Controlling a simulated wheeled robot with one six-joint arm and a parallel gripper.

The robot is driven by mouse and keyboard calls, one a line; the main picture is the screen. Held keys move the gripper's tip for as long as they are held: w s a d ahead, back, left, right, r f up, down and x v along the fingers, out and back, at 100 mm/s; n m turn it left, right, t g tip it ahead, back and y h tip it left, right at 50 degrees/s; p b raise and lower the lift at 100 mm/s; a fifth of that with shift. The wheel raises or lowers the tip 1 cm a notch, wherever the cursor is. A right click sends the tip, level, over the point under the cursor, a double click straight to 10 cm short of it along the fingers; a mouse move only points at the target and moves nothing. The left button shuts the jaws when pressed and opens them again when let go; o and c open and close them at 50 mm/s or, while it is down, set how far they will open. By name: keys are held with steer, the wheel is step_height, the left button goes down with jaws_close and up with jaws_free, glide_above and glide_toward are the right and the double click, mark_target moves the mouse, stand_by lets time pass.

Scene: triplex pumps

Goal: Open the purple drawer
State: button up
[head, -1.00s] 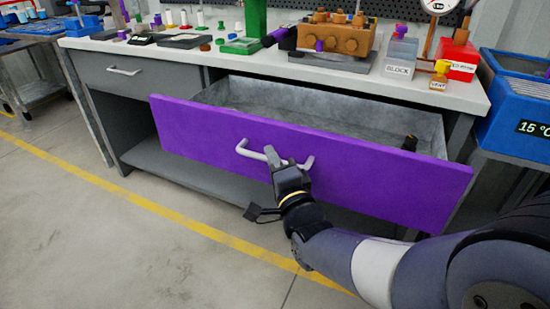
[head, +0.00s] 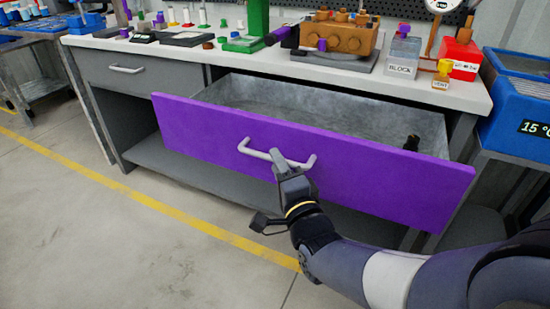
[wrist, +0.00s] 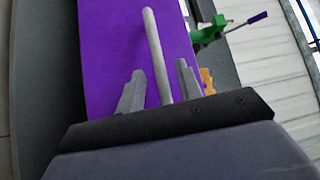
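The purple drawer (head: 375,182) is pulled well out of the workbench, and its grey interior shows from above. Its light grey bar handle (head: 243,146) is on the front panel. My gripper (head: 281,168) is just in front of and below the handle's middle in the head view. In the wrist view, my gripper (wrist: 160,85) has its two grey fingers spread apart. The handle (wrist: 152,40) runs between them in the picture, with a gap on each side, against the purple front (wrist: 108,55).
A small black object (head: 410,143) is inside the drawer at the right. The benchtop (head: 150,52) above holds a brown pump block (head: 337,38) and several parts. A closed grey drawer (head: 140,77) is at the left. The floor (head: 110,240) in front is clear.

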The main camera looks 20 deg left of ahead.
steer(key=v, duration=0.8)
steer(key=shift+s+p, duration=0.15)
steer(key=shift+p, duration=0.2)
steer(key=b+x, duration=0.1)
steer(key=x, duration=0.9)
steer(key=shift+w+a, duration=0.15)
steer(key=shift+w, duration=0.15)
steer(key=shift+w+r, duration=0.1)
steer(key=shift+w, duration=0.4)
